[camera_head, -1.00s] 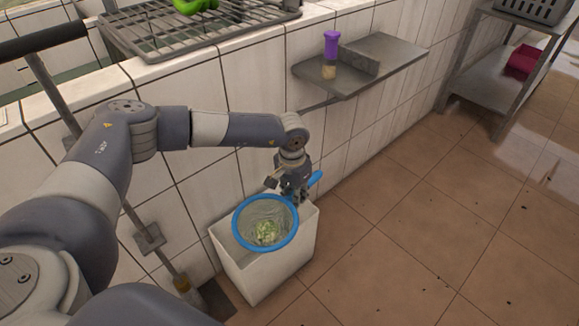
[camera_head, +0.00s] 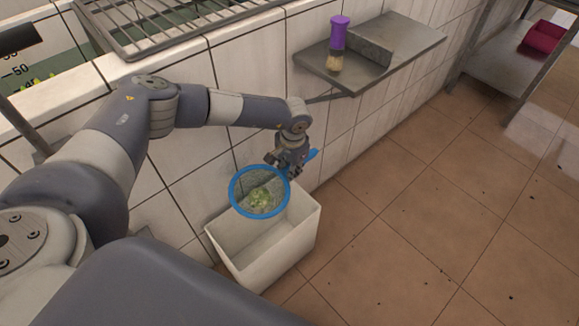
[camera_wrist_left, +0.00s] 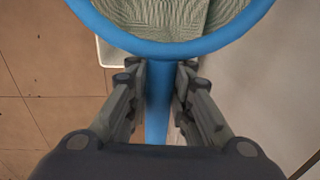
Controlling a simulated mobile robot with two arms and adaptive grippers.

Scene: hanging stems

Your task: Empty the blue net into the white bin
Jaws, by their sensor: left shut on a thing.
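The blue net (camera_head: 233,207) is a round blue hoop with a mesh bag. Pale green bits (camera_head: 260,197) lie in its mesh in the head view. My left gripper (camera_head: 296,160) is shut on the net's blue handle, which also shows between the fingers in the left wrist view (camera_wrist_left: 158,105). The net's mouth faces up, over the back left part of the white bin (camera_head: 262,277). The bin stands on the floor against the tiled wall. The part of its inside that shows looks empty; the net hides the rest. My right gripper is not in view.
A metal wall shelf (camera_head: 405,45) right of the bin holds a purple-handled brush (camera_head: 337,45). A wire rack (camera_head: 165,20) lies on the tiled ledge above my arm. A metal table (camera_head: 505,70) stands at the far right. The tiled floor (camera_head: 430,220) right of the bin is clear.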

